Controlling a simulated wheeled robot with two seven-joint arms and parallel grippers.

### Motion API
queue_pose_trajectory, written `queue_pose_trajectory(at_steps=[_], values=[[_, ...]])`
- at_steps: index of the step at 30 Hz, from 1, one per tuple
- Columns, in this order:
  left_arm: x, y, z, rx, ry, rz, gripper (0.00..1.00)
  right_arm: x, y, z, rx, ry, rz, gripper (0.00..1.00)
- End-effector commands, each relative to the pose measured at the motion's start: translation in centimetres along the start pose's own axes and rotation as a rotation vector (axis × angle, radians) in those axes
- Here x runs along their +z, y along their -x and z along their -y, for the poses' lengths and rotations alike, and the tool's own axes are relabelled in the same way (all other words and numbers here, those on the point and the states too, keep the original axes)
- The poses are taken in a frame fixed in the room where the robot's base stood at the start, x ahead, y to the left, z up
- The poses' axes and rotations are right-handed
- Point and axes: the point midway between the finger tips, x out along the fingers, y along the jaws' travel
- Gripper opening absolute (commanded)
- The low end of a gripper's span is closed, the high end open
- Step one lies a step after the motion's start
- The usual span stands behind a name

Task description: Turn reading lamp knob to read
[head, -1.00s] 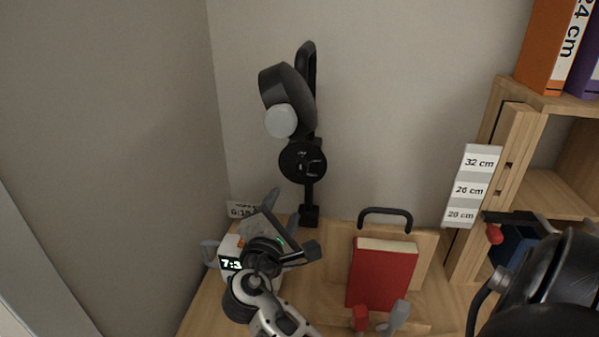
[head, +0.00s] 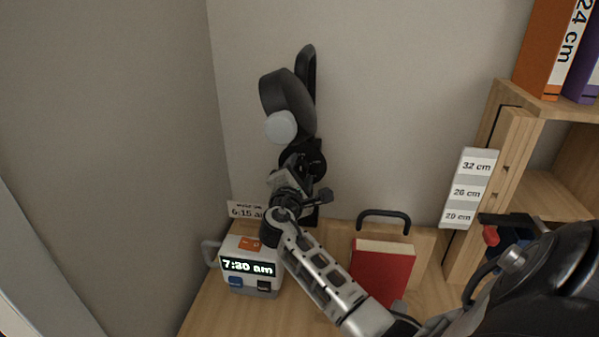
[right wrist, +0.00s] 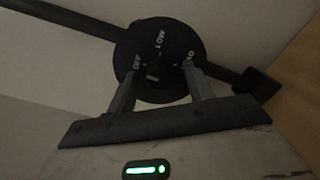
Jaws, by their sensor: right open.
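The black reading lamp (head: 286,92) is mounted on the wall, with a pale round disc (head: 281,127) on its head. Its round black dial plate (head: 318,163) is partly hidden behind my right gripper (head: 293,170) in the head view. My left gripper is not in view.
A white clock (head: 248,265) reading 7:30 am stands on the wooden desk below the arm. A red book (head: 382,268) stands to the right of it. A wooden shelf (head: 520,160) with a height label (head: 470,190) is at the right.

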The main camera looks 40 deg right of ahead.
Motion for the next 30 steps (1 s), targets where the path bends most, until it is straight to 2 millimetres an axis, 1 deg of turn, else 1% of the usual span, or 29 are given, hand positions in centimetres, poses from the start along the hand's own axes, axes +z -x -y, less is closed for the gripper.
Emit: queue_pose_trajectory(at_steps=[5,8,9,10,20,26,30], values=[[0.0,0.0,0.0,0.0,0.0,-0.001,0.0,0.0,0.0,0.0,0.0,0.0,0.0,0.52],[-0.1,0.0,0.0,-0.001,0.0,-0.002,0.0,0.0,0.0,0.0,0.0,0.0,0.0,0.27],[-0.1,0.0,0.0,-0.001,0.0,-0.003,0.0,0.0,0.0,0.0,0.0,0.0,0.0,0.16],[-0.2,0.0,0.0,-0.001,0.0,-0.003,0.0,0.0,0.0,0.0,0.0,0.0,0.0,0.07],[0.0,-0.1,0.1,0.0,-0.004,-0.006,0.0,-0.1,0.1,0.1,-0.002,-0.028,-0.001,0.07],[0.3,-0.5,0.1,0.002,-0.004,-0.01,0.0,-0.2,0.1,0.2,-0.006,-0.12,-0.004,0.07],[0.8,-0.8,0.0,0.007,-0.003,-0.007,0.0,-0.2,0.1,0.3,-0.012,-0.229,-0.007,0.07]])
